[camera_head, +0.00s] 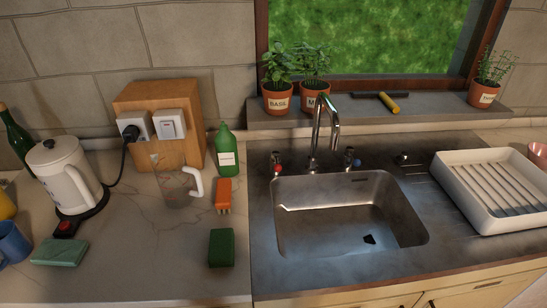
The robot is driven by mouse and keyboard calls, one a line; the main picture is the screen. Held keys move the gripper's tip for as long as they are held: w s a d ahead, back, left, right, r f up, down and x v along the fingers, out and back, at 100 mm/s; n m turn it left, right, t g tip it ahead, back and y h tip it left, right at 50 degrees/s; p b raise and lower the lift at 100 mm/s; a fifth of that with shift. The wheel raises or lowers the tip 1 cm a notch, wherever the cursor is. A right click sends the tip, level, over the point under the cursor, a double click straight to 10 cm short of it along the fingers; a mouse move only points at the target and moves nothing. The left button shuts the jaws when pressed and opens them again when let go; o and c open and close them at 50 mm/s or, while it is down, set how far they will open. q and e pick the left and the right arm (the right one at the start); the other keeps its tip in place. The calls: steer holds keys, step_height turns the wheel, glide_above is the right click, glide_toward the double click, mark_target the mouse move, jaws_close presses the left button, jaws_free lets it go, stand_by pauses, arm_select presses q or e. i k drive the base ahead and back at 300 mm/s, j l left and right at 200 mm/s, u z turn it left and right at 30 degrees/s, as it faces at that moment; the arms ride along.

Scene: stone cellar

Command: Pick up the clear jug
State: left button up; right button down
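The clear jug (174,188) stands upright on the pale marble counter, left of the sink. It is see-through, with reddish markings on its side and a white handle (195,183) that points right. It stands in front of the wooden block with sockets. An orange brush (224,195) lies close to the right of its handle. Neither of my grippers shows in the head view.
A white kettle (66,176) on its base stands left of the jug, its cord running to a socket (134,127). A green bottle (226,150) is behind right. A dark green sponge (221,247) and a folded green cloth (60,252) lie nearer. Counter in front of the jug is clear.

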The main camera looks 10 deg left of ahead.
mark_target(171, 169)
steer(key=k+j+z, duration=0.2)
steer(key=j, duration=0.2)
steer(key=j+z, duration=0.2)
steer(key=j, duration=0.2)
steer(key=k+j+z, duration=0.2)
steer(key=j, duration=0.2)
steer(key=k+j+z, duration=0.15)
steer(key=j, duration=0.2)
steer(key=i, duration=0.05)
